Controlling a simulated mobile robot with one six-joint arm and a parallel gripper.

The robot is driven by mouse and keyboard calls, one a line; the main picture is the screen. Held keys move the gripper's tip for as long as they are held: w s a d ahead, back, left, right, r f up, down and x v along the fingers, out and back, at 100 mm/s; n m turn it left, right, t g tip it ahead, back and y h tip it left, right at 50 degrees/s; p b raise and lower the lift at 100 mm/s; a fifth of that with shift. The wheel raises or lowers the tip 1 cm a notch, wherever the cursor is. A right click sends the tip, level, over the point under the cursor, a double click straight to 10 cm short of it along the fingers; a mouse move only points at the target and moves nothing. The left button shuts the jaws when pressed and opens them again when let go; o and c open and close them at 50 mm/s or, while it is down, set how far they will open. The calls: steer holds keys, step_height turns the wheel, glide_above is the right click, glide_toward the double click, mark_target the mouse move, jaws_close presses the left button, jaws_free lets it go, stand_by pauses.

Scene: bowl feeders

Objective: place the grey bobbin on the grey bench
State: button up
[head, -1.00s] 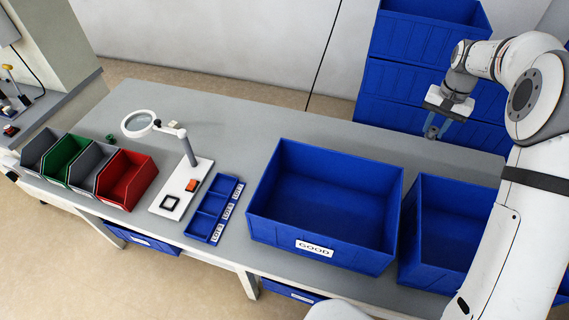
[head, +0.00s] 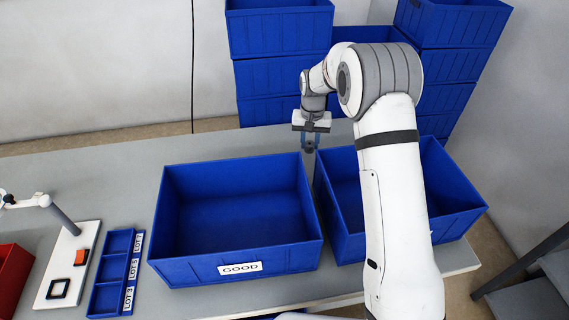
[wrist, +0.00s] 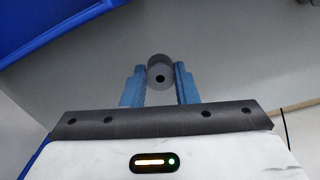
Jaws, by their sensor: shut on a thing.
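The grey bobbin (wrist: 160,72), a short cylinder with a dark hole in its end, sits between the two blue fingers in the wrist view. My gripper (wrist: 160,80) is shut on it. In the head view my gripper (head: 310,146) points down near the back edge of the bench, by the gap between the two large blue bins; the bobbin cannot be made out there. The grey bench (head: 85,170) has a bare strip along its back, and its grey surface also fills much of the wrist view (wrist: 235,60).
A blue bin marked GOOD (head: 235,262) and a second blue bin (head: 440,190) stand on the bench. A blue three-part lot tray (head: 112,270), a white magnifier base (head: 70,262) and a red bin (head: 12,285) are at left. Stacked blue crates (head: 278,70) stand behind.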

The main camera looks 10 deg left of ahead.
step_height(320, 180, down, 9)
steer(key=shift+r+p, duration=0.1)
steer(key=shift+p, duration=0.3)
steer(key=shift+f, duration=0.3)
steer(key=o, duration=0.9)
steer(key=shift+r, duration=0.1)
